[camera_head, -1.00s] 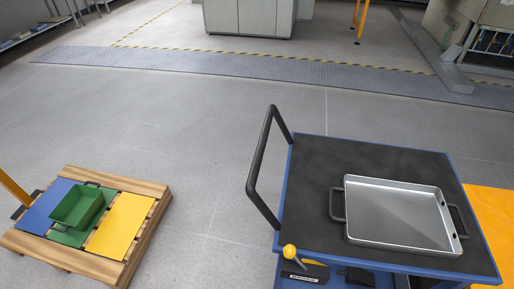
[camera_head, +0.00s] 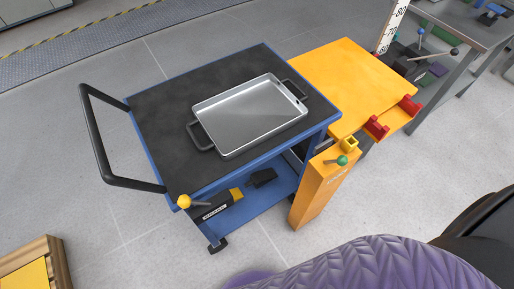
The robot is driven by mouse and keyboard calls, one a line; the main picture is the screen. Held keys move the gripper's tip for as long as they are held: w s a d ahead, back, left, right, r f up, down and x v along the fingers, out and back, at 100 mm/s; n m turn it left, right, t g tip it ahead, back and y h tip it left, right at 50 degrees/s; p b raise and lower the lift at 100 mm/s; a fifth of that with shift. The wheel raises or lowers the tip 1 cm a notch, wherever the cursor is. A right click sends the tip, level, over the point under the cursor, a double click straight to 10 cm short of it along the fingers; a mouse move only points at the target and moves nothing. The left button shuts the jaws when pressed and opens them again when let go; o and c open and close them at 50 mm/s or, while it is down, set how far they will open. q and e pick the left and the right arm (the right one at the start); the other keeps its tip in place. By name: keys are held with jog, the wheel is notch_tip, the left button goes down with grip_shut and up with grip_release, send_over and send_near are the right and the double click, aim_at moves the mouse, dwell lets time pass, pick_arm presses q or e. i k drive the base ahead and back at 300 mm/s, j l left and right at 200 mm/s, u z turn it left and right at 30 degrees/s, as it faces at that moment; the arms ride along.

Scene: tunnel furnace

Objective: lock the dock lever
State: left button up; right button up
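An orange post (camera_head: 322,188) stands at the front right corner of the blue cart. Near its top is a short lever with a green ball knob (camera_head: 343,160), beside a yellow block (camera_head: 349,144). I take this to be the dock lever; whether it is locked cannot be told. The blue cart (camera_head: 146,137) has a black top and stands against an orange table (camera_head: 352,75). A second lever with a yellow ball knob (camera_head: 184,201) sits on the cart's near left corner. Neither of my grippers is in view.
A metal tray (camera_head: 258,121) with two dark handles lies on the cart. A black push handle (camera_head: 91,135) sticks out left. Red brackets (camera_head: 376,128) sit on the orange table's near edge. A grey workbench (camera_head: 470,40) stands at the back right. The floor left of the cart is open.

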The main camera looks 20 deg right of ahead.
aim_at(342, 160)
jog(key=k+z, duration=0.1)
jog(key=z, duration=1.5)
